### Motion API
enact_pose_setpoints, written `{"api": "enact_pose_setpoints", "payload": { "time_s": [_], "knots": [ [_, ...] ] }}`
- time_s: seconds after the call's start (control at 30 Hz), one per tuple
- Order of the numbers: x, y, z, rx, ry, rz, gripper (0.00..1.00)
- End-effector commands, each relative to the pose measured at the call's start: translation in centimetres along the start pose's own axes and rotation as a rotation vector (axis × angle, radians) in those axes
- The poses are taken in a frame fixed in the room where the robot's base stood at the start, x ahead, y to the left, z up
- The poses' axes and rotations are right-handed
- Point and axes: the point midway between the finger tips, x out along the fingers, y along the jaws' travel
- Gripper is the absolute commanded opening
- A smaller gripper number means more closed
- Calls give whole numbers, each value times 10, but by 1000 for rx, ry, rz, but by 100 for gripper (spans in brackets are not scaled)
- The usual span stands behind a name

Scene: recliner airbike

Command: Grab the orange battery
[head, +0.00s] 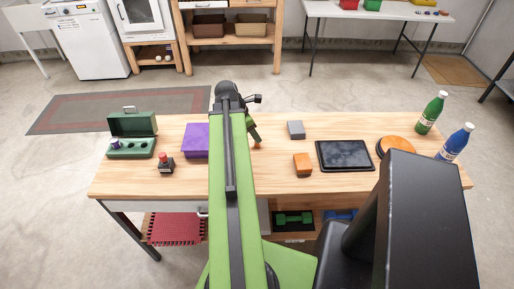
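An orange block (302,164), which looks like the battery, lies on the wooden table (345,190) right of my arm, near the front edge and left of a black tablet. My green arm reaches forward over the table. My gripper (255,141) is beyond the arm's middle, left of and a little behind the orange block, apart from it. A small orange bit shows at its tip; I cannot tell what it is. The gripper is small and partly hidden by the arm, so its opening does not show.
A grey block (296,129) lies behind the orange block. The black tablet (344,155), a round orange thing (397,146), a green bottle (430,113) and a blue bottle (455,142) are right. A purple box (195,140), red-topped device (166,163) and green case (132,147) are left.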

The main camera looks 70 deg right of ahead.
Motion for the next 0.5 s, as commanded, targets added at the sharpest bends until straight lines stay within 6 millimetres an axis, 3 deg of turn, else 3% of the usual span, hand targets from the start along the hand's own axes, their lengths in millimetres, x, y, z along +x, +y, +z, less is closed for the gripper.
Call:
{"api": "enact_pose_setpoints", "payload": {
  "time_s": [0.17, 0.4, 0.5],
  "knots": [
    [7, 1, -2, 0, 0, 0, 49],
    [48, 3, -8, -1, 0, 1, 49],
    [53, 3, -6, -1, 0, 1, 49]
  ]
}}
